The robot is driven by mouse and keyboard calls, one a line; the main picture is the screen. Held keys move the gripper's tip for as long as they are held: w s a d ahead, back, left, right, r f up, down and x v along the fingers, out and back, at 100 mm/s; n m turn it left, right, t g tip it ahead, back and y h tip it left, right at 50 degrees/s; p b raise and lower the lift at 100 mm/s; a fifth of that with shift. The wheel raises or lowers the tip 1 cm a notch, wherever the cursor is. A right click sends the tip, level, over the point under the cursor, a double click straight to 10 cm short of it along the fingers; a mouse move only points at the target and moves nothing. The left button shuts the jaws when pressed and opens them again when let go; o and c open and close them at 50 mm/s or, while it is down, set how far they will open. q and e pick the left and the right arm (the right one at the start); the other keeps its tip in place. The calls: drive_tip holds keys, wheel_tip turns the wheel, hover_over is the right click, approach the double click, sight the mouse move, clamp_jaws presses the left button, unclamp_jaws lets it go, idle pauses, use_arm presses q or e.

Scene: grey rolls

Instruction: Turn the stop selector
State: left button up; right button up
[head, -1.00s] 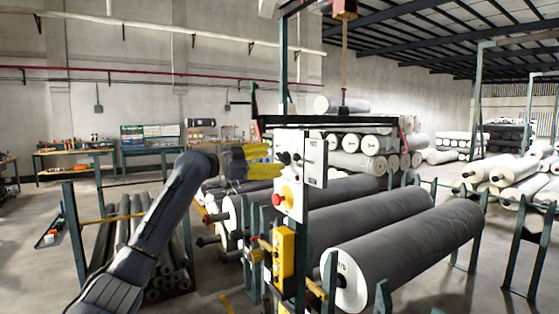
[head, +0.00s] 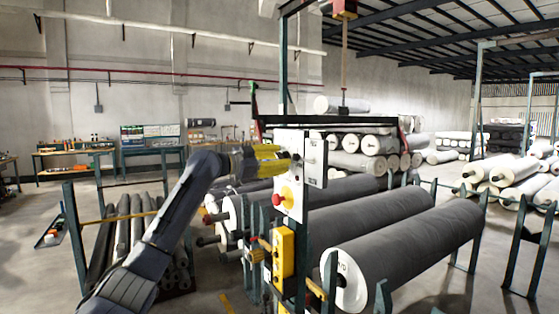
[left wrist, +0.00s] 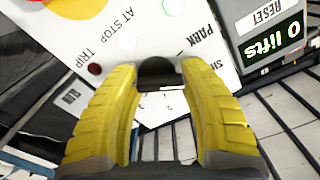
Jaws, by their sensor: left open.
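The stop selector, a black knob (left wrist: 157,72), sits on a white control panel (head: 290,138) on a green post. In the left wrist view the panel (left wrist: 135,20) carries the words AT STOP, TRIP and PARK. My left gripper (head: 276,153) has reached the panel's upper part. In the left wrist view its yellow fingers (left wrist: 158,80) are open, one on each side of the knob. I cannot tell whether they touch it. The knob's lower part and its pointer are hard to make out. My right gripper is not in view.
Below the knob is a red stop button (head: 279,198) on yellow. A yellow box (head: 284,255) hangs lower on the post. A display (left wrist: 275,35) reads 0 lifts. Large grey rolls (head: 405,250) lie on racks to the right; dark rolls (head: 122,225) lie at left.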

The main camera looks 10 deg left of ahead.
use_arm(q)
clamp_jaws()
drive_tip(key=shift+n, duration=0.3)
drive_tip(key=n, duration=0.3)
drive_tip(key=shift+f+n, duration=0.15)
drive_tip(key=shift+n, duration=1.95)
drive_tip(key=o, duration=0.7)
unclamp_jaws()
drive_tip(key=shift+c, duration=0.2)
